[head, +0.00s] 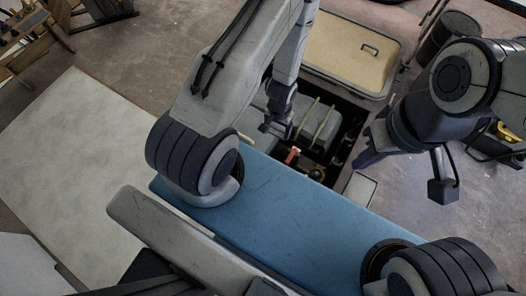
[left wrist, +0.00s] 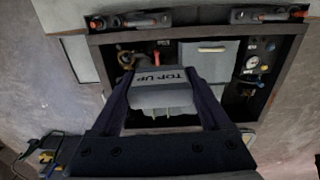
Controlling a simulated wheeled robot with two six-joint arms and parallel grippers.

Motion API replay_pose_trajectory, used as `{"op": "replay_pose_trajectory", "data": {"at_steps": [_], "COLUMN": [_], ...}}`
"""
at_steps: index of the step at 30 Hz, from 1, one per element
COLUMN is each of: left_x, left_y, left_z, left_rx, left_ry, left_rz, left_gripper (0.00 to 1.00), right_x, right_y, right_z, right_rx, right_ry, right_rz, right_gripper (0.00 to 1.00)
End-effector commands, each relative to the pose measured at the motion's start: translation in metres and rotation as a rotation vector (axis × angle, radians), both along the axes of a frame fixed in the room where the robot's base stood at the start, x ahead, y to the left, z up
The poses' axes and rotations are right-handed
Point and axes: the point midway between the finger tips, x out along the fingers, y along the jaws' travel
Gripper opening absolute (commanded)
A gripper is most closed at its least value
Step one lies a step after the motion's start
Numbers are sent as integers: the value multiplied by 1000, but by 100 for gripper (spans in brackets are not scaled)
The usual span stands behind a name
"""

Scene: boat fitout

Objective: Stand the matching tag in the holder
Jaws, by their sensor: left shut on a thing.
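My left gripper (left wrist: 165,92) is shut on a light grey tag (left wrist: 152,90) with dark "TOP UP" lettering, held between its two dark fingers. Below the tag, a grey body shows between the fingers; I cannot tell whether it belongs to the tag. In the head view the left gripper (head: 277,128) hangs at the left side of an open floor hatch (head: 343,140); the tag is not clear there. My right gripper (head: 368,152) is at the hatch's right side, its opening unclear. I cannot make out the holder with certainty.
In the hatch are a grey box (head: 308,122) with pale straps and a small red part (head: 291,156). The wrist view shows a gauge (left wrist: 254,64) and a brass-coloured fitting (left wrist: 126,58). A beige hatch lid (head: 345,50) lies behind. A blue surface (head: 290,215) lies in front.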

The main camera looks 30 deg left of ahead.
Motion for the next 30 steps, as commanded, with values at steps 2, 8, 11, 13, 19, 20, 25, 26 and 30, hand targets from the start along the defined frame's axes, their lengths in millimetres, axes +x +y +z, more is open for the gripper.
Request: {"op": "replay_pose_trajectory", "data": {"at_steps": [2, 8, 11, 13, 19, 20, 25, 26, 30], "left_x": [3, 15, 22, 26, 39, 41, 52, 53, 62], "left_y": [-1, -1, 0, 0, 1, 1, 2, 2, 3], "left_z": [-27, -92, -123, -145, -206, -215, -267, -276, -319], "left_rx": [0, 0, 0, 0, 0, 0, 0, 0, 0], "left_ry": [-1, -1, -3, -2, -4, -3, -3, -3, -3], "left_rz": [-3, -8, -10, -12, -16, -16, -19, -20, -23], "left_gripper": [25, 25, 25, 25, 25, 25, 25, 25, 25], "right_x": [0, 0, 0, 0, 0, 0, 0, 0, 0], "right_y": [0, 0, 0, 0, 0, 0, 0, 0, 0], "right_z": [-26, -92, -123, -145, -208, -217, -271, -280, -324], "right_rx": [0, -1, -1, -1, 0, 0, 0, 0, 0], "right_ry": [0, 1, 1, 1, 0, 0, 0, 0, 0], "right_rz": [0, 0, 0, 0, 0, 0, 0, 0, 0], "right_gripper": [0, 0, 0, 0, 0, 0, 0, 0, 0]}}
